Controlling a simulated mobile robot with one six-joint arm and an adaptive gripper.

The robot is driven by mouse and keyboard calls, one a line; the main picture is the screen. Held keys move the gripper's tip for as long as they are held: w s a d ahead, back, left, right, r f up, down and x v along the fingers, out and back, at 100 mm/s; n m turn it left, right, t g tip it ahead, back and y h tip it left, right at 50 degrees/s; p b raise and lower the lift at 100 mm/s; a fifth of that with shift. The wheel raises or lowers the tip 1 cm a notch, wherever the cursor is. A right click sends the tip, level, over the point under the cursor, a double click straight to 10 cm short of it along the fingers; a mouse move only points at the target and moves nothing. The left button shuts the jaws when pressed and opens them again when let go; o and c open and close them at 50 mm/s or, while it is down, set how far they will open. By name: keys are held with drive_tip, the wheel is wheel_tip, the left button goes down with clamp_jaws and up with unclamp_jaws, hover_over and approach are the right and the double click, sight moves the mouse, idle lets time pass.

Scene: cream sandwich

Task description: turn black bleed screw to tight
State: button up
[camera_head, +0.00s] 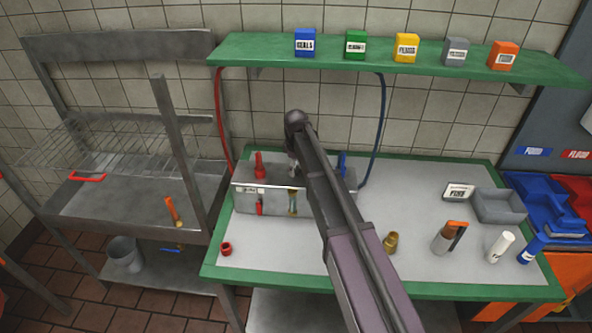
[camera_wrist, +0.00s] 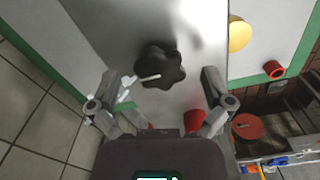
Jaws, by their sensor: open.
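The black bleed screw (camera_wrist: 160,65) is a lobed black knob with a white pointer line. It shows in the wrist view on the grey metal face of the box, its pointer toward the left and slightly down. My gripper (camera_wrist: 163,80) is open, one finger on either side of and just below the knob, with no visible contact. In the head view the metal box (camera_head: 272,203) stands on the green-edged table (camera_head: 420,287). My arm crosses in front of the box, and I cannot make out the black screw there. My gripper (camera_head: 293,165) is mostly hidden behind the arm.
A red fitting (camera_head: 260,166) and a blue fitting (camera_head: 342,164) stand on the box, near red and blue hoses. A red ring (camera_head: 226,249) lies front left. A brass fitting (camera_head: 391,242) stands right of my arm. A green shelf (camera_head: 270,52) hangs above.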

drive_tip(key=c, duration=1.1)
drive_tip(key=shift+c, duration=0.2)
drive_tip(key=shift+m, duration=0.4)
drive_tip(key=m, duration=0.4)
drive_tip(key=shift+s, duration=0.15)
drive_tip(key=m, duration=0.4)
drive_tip(key=shift+a+m, duration=0.15)
drive_tip(key=shift+m, duration=0.25)
drive_tip(key=m, duration=0.4)
drive_tip(key=shift+s, duration=0.1)
drive_tip(key=shift+a+m, duration=0.15)
drive_tip(key=shift+m, duration=2.05)
